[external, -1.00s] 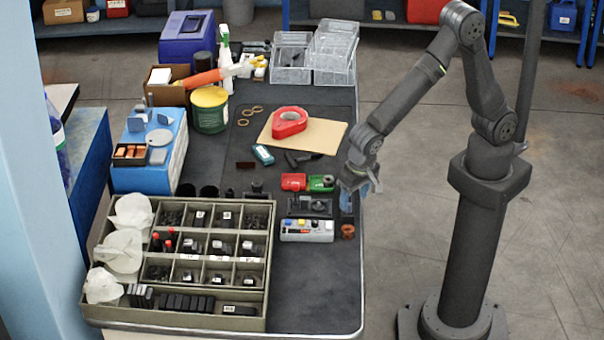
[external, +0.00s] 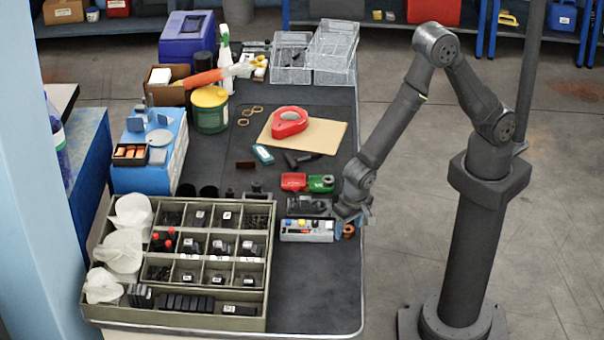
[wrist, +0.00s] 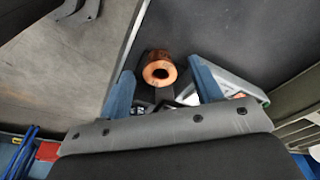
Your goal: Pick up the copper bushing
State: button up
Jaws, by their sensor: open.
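The copper bushing (external: 348,231) is a short copper ring near the right edge of the bench, just right of a grey control box. In the wrist view the bushing (wrist: 159,69) shows its round hole and lies between the two blue fingers, slightly nearer the left one. My gripper (external: 350,215) is low over the bench's right edge, open, and partly covers the bushing in the external view. In the wrist view my gripper (wrist: 161,72) has a gap on both sides of the bushing. I cannot tell its exact height above the bushing.
The grey control box (external: 307,230) with coloured knobs stands close on the left. A dark fixture (external: 309,206) and red and green parts (external: 320,184) lie behind it. A compartment tray (external: 185,308) fills the front left. The bench (external: 318,295) is clear in front.

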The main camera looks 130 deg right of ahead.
jog(key=c, duration=1.1)
jog(key=shift+r, duration=0.5)
jog(key=r, duration=0.3)
jog(key=shift+s+d+r, duration=0.35)
jog(key=shift+d+r, duration=0.05)
jog(key=s+d+r, duration=0.4)
jog(key=s, duration=0.1)
jog(key=s+d+r, duration=0.2)
jog(key=s+d, duration=0.1)
jog(key=shift+d+r, duration=0.1)
